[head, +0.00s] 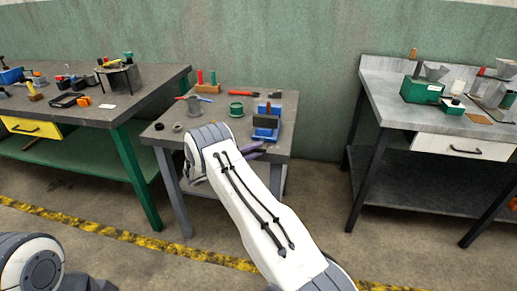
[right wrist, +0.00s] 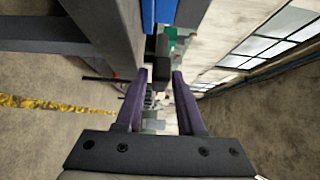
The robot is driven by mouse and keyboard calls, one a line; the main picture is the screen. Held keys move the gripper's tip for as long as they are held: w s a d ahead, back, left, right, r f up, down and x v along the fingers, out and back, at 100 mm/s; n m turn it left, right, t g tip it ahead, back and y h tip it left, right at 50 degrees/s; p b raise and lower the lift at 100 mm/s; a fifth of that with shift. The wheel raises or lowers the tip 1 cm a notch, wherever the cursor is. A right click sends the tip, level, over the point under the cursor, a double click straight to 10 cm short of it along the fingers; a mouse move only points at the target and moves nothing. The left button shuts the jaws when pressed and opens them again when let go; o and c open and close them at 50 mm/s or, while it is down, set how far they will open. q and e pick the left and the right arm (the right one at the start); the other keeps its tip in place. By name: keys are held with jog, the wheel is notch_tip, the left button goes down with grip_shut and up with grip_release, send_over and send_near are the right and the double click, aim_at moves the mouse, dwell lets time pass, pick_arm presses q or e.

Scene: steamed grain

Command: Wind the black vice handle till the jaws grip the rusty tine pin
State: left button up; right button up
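The blue vice (head: 266,121) stands at the right front of the small middle table, and part of its blue body (right wrist: 148,14) shows at the top of the right wrist view. My right gripper (head: 256,149) is at the table's front edge just below the vice, its purple fingers partly hidden by my arm. In the right wrist view my right gripper (right wrist: 158,80) is open with a clear gap. A small black block (right wrist: 161,69), perhaps the end of the vice handle, appears between or just beyond the fingertips; I cannot tell which. I cannot make out the rusty tine pin. My left gripper is out of view.
The small table (head: 215,108) also carries a green round part (head: 236,109), a red-handled tool (head: 244,93) and a wooden block (head: 207,88) with upright handles. Cluttered benches stand left (head: 110,108) and right (head: 388,100). Floor between the small table and right bench is clear.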

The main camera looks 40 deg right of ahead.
jog(key=shift+s+d, duration=0.1)
jog(key=shift+d, duration=0.75)
grip_shut()
